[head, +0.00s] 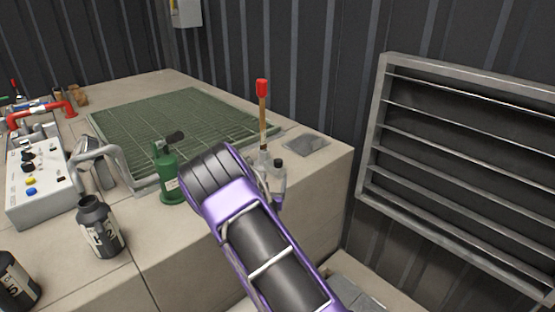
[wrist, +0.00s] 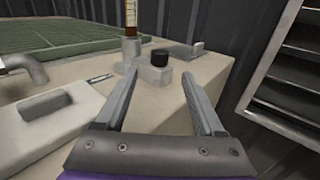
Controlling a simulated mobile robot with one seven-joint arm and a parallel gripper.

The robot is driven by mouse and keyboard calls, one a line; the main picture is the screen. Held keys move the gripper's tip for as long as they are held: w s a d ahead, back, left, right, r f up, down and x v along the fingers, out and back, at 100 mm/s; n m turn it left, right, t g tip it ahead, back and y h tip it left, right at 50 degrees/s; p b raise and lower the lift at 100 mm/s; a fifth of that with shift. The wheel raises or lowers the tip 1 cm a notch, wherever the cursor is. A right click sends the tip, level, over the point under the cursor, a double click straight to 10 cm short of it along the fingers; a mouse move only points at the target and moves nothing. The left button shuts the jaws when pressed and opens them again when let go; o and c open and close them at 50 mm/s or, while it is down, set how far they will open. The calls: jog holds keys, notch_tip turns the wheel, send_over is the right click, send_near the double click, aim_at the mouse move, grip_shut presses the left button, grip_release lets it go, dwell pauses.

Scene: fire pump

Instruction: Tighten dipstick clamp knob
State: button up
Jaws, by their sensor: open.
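The dipstick (head: 263,118) stands upright with a red top and a brown shaft near the counter's right end. Its lower part also shows in the wrist view (wrist: 130,18), rising from a grey clamp block (wrist: 151,74). The black clamp knob (wrist: 159,57) sits on top of this block, right of the dipstick; it also shows in the head view (head: 279,163). My gripper (wrist: 158,76) is open and empty. Its fingers point toward the block, one on each side of the knob in the picture, with no visible contact. In the head view my purple arm hides part of the clamp area.
A green canister (head: 172,182) stands left of my arm. A dark bottle (head: 100,228) and a control box (head: 38,185) are farther left. A green grate (head: 180,115) lies behind. A louvred frame (head: 455,170) is at right.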

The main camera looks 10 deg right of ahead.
aim_at(278, 163)
jog(key=b+x, duration=0.1)
jog(key=x, duration=1.3)
jog(key=shift+f+b, duration=0.1)
jog(key=shift+b, duration=0.2)
jog(key=shift+c, duration=0.3)
grip_shut()
